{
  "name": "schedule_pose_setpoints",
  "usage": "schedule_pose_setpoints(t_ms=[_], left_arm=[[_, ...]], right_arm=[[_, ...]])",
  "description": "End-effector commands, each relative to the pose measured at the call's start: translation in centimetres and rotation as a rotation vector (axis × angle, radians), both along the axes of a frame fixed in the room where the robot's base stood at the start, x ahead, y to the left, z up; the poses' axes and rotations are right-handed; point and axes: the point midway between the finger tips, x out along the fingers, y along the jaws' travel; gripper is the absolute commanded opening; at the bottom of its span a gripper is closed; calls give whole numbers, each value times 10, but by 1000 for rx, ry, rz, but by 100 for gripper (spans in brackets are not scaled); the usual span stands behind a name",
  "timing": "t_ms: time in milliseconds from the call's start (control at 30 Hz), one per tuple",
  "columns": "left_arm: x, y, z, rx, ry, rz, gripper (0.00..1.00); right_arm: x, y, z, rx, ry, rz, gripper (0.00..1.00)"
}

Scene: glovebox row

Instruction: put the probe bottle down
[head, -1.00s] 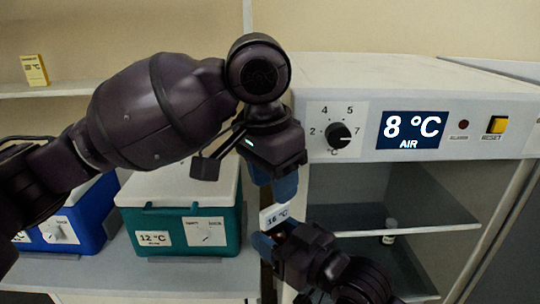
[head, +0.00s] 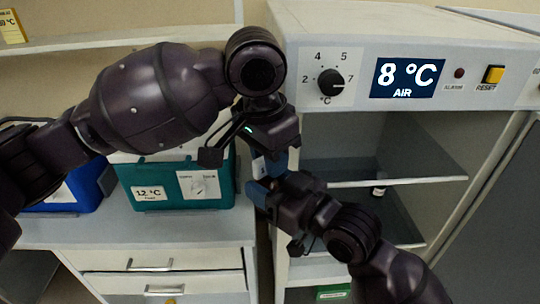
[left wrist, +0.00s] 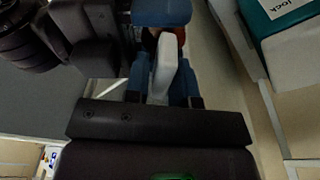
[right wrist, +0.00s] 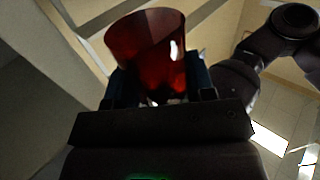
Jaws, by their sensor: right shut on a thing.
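The amber bottle (right wrist: 147,50) is held in my right gripper (right wrist: 155,92) and fills much of the right wrist view. In the head view my right gripper (head: 266,188) is in front of the cabinet's left edge, just below my left gripper (head: 272,160); the two nearly meet. A white slab-like piece (left wrist: 163,68) lies between the fingers of my left gripper (left wrist: 160,88). Whether these fingers clamp it is unclear. A bit of red shows just beyond it. In the head view the grippers hide nearly all of the bottle and the white piece.
The open cabinet (head: 430,118) reads 8 °C; a small bottle (head: 378,191) stands on its lower shelf. A teal box (head: 178,207) marked 12 °C and a blue box (head: 88,192) stand on the counter (head: 140,232) at left. The counter's front strip is clear.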

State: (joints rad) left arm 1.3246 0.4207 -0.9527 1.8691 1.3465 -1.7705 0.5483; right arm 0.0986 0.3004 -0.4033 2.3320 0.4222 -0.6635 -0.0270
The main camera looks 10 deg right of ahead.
Motion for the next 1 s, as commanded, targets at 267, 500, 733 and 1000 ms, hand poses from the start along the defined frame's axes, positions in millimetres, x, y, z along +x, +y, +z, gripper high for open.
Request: schedule_pose_setpoints(t_ms=[267, 500, 733, 1000], left_arm=[[-1, 0, 0, 0, 1, -2, 0], [0, 0, 0, 0, 0, -1, 0], [0, 0, 0, 0, 0, 0, 0], [0, 0, 0, 0, 0, 0, 0]], right_arm=[[0, 0, 0, 0, 0, 0, 24], [0, 0, 0, 0, 0, 0, 80], [0, 0, 0, 0, 0, 0, 80], [-20, -17, -1, -4, 0, -1, 80]])
